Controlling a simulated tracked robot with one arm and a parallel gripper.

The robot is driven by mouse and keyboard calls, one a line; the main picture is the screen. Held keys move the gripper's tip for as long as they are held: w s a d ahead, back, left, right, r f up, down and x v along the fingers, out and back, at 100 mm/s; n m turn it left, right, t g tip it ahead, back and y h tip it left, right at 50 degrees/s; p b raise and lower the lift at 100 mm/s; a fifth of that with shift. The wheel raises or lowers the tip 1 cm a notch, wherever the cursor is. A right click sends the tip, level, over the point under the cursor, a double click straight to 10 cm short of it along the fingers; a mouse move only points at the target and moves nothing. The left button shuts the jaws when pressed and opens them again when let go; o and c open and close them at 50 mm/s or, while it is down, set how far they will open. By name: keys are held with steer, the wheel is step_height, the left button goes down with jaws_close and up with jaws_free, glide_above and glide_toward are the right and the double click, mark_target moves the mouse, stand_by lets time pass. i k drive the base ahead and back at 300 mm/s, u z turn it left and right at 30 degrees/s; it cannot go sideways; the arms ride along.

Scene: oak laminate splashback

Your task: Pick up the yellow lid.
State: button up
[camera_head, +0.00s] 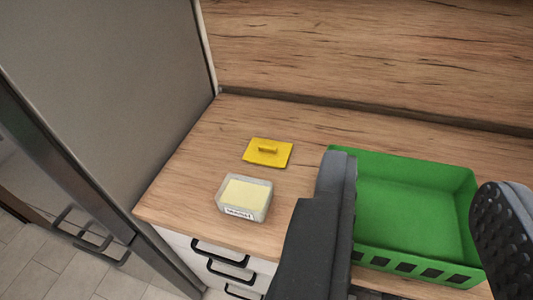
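The yellow lid (268,153) lies flat on the wooden counter, with a small raised handle on top. My gripper (420,205) is open, its two dark fingers wide apart at the right of the view. The lid is to the left of the left finger, apart from it, and farther back. Nothing is seen held between the fingers; the green crate shows in the gap between them.
A small open container (244,198) with pale yellow contents and a label stands in front of the lid. A green crate (400,166) stands on the right of the counter (190,190). A tall grey fridge (120,90) borders the left, the wooden splashback (370,50) the back.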

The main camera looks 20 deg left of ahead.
mark_target(268, 152)
steer(key=u, duration=2.3)
steer(key=i, duration=0.85)
steer(key=z, duration=2.35)
